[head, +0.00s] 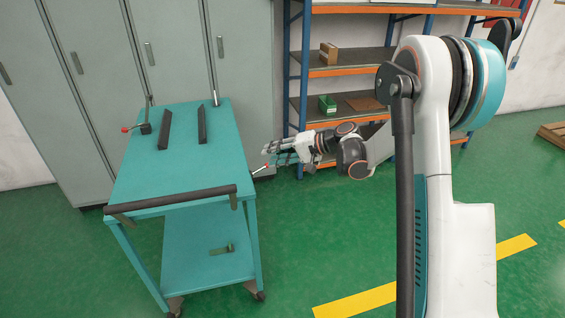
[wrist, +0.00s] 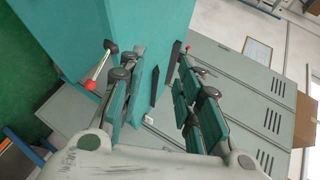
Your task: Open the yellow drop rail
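No yellow rail shows in either view. A teal cart (head: 185,188) stands at centre left in the head view, with a dark bar (head: 172,198) along its near end and two dark strips on top. A red-tipped lever (head: 260,170) sticks out from its right side; a red-tipped lever in the wrist view (wrist: 97,70) lies left of and outside the left finger. Another red-tipped lever (head: 138,128) is at the cart's far left. My gripper (head: 272,150) is beside the cart's right side, fingers apart and empty. In the wrist view my gripper (wrist: 160,62) points towards the cart.
Grey lockers (head: 180,45) stand behind the cart. A blue and orange shelf rack (head: 345,70) with boxes is behind my arm. Green floor (head: 310,235) is clear right of the cart, with yellow floor lines.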

